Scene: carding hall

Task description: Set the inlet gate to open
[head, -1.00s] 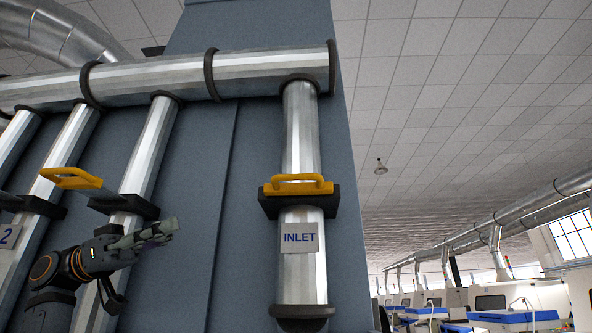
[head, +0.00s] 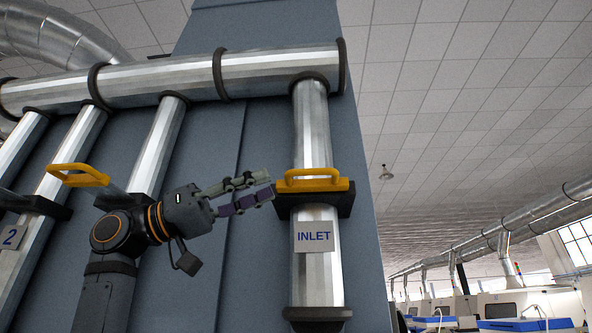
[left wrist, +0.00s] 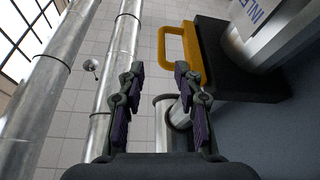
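The inlet gate's yellow handle (head: 312,180) sits in a dark collar (head: 318,201) on a vertical metal pipe, above a sign reading INLET (head: 314,236). The handle lies close against the collar. My left gripper (head: 271,189) is just left of the handle, pointing right. In the left wrist view the two fingers of my left gripper (left wrist: 157,82) are apart with nothing between them. The yellow handle (left wrist: 193,56) is beyond the fingertips, up and to the right. My right gripper is not in view.
Another yellow handle (head: 79,175) sticks out on a pipe at the left, above a sign marked 2 (head: 10,237). A thick horizontal duct (head: 180,78) runs overhead. The blue-grey wall panel (head: 255,275) stands behind the pipes. Blue-topped machines (head: 520,324) are far right.

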